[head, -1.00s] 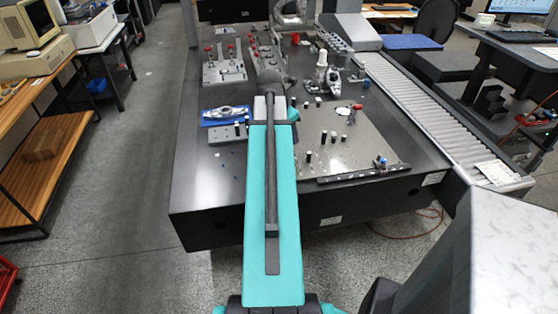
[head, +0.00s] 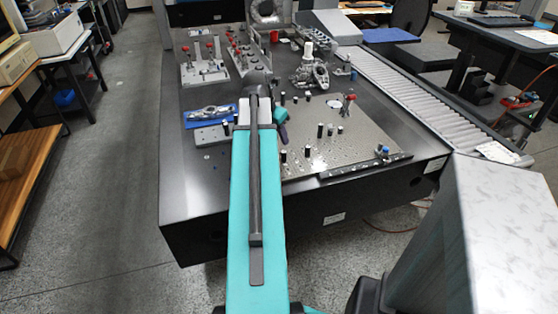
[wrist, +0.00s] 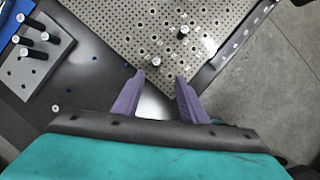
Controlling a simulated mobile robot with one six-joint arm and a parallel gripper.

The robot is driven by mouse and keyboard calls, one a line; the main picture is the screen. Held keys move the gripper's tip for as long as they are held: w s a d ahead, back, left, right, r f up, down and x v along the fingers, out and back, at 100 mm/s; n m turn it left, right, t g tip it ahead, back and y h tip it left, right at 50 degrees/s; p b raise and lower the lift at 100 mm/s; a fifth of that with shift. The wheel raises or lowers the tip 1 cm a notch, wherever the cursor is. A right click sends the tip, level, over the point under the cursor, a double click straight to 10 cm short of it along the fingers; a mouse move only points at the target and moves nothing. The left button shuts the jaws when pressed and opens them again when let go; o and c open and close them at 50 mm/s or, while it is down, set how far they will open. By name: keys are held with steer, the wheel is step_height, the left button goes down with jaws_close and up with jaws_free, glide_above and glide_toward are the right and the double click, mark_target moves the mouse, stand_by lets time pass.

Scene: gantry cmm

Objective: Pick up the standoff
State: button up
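Several standoffs, short black posts with pale tops, stand on the perforated plate (head: 350,150); one is at its front part (head: 307,152). In the wrist view, one standoff (wrist: 156,62) is near the plate's corner, just beyond my fingertips, and another (wrist: 182,32) is farther up. More stand on a small grey block (wrist: 35,70) at the left. My gripper (wrist: 159,78) is open, with two purple fingers spread and nothing between them. It appears to be above the table, apart from the standoffs.
A dark rail (head: 365,166) runs along the plate's front edge. A blue tray (head: 209,113) with a metal part lies to the left. Red-handled clamps (head: 205,67) and a metal casting (head: 310,72) stand farther back. The table's front left is mostly clear.

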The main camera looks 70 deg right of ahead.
mark_target(283, 152)
steer(key=shift+w, duration=0.15)
steer(key=shift+x, duration=4.25)
steer(key=shift+f, duration=0.1)
steer(key=shift+w+p+x, duration=0.15)
steer(key=shift+p+x, duration=0.05)
steer(key=shift+x, duration=0.65)
steer(key=shift+w+p+x, duration=0.15)
steer(key=shift+p+x, duration=0.05)
steer(key=shift+x, duration=1.5)
steer(key=shift+c, duration=0.3)
jaws_close()
